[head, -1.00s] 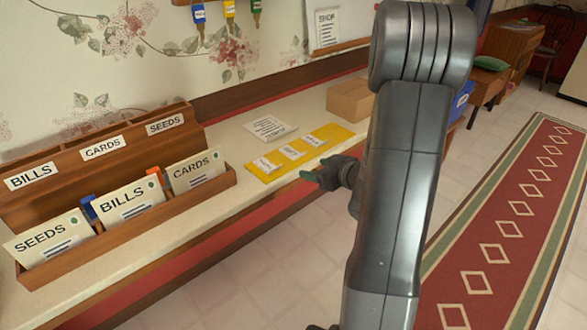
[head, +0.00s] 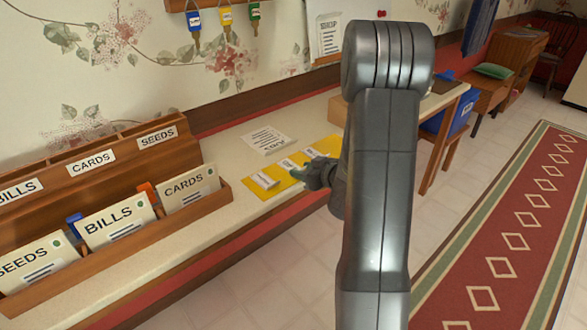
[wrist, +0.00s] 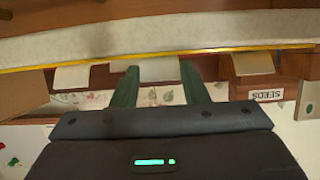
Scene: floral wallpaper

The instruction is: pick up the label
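A yellow mat (head: 270,192) lies on the cream shelf with three small white labels in a row: a left label (head: 263,180), a middle label (head: 289,165) and a right label (head: 314,152). Their print is too small to read. My gripper (head: 310,174) is at the mat's front edge, beside the middle label. In the wrist view the green fingers of my gripper (wrist: 158,88) are apart, with the middle label (wrist: 160,70) in line with the gap between them. The left label (wrist: 252,64) and right label (wrist: 73,76) show outside the fingers. Contact cannot be told.
A wooden sorter (head: 210,205) with SEEDS, BILLS and CARDS envelopes stands left on the shelf. A printed sheet (head: 267,139) lies behind the mat. A cardboard box (head: 337,112) is partly hidden by my arm. Coloured key tags (head: 225,18) hang on the wall above.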

